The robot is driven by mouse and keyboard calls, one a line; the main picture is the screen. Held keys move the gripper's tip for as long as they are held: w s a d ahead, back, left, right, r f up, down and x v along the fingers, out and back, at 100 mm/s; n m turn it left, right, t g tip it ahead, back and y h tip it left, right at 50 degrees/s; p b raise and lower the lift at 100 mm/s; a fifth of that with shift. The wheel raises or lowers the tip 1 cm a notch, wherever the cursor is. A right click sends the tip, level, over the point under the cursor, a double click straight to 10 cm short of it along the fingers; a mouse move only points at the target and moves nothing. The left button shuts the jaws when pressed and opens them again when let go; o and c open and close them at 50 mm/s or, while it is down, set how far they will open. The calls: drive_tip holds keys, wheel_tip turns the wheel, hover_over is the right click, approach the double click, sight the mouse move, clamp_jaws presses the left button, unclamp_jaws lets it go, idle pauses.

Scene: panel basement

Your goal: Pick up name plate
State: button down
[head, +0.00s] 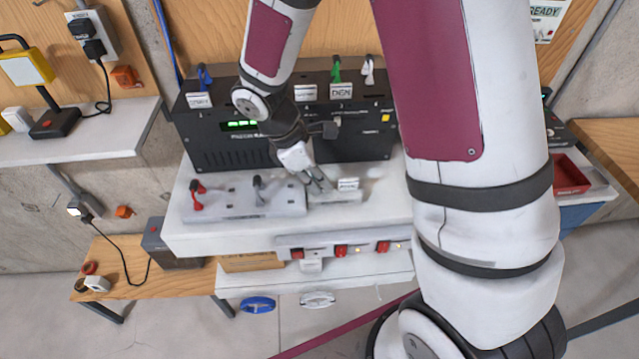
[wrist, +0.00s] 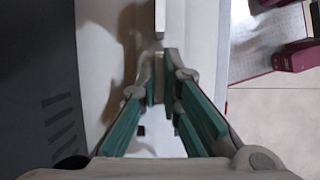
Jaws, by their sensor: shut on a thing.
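A small white name plate (head: 348,184) with dark lettering is at the front of the white bench top, by a light grey block (head: 345,196). My gripper (head: 320,184) reaches down at its left side. In the wrist view the fingers of my gripper (wrist: 159,75) are closed together, with a thin pale strip (wrist: 159,18), seen edge-on, running out beyond the tips; it looks like the plate. Whether the plate is clear of the block cannot be told. Other white plates (head: 341,90) (head: 200,100) stand on the black panel box (head: 225,152).
A grey strip (head: 240,205) with red and dark levers lies left of my gripper. The black box stands close behind. A bar with red switches (head: 340,249) runs below the bench front. A wooden bench (head: 150,275) is at lower left, a red tray (head: 570,173) at right.

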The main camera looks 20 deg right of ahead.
drive_tip(key=shift+r, duration=0.1)
drive_tip(key=shift+w+r, duration=0.1)
drive_tip(key=shift+r, duration=0.5)
wheel_tip(320, 180, up, 2)
drive_tip(key=shift+r, duration=0.1)
drive_tip(key=s+a+r+p, duration=0.1)
drive_tip(key=s+p, duration=0.2)
drive_tip(key=s, duration=1.3)
drive_tip(key=shift+r, duration=0.2)
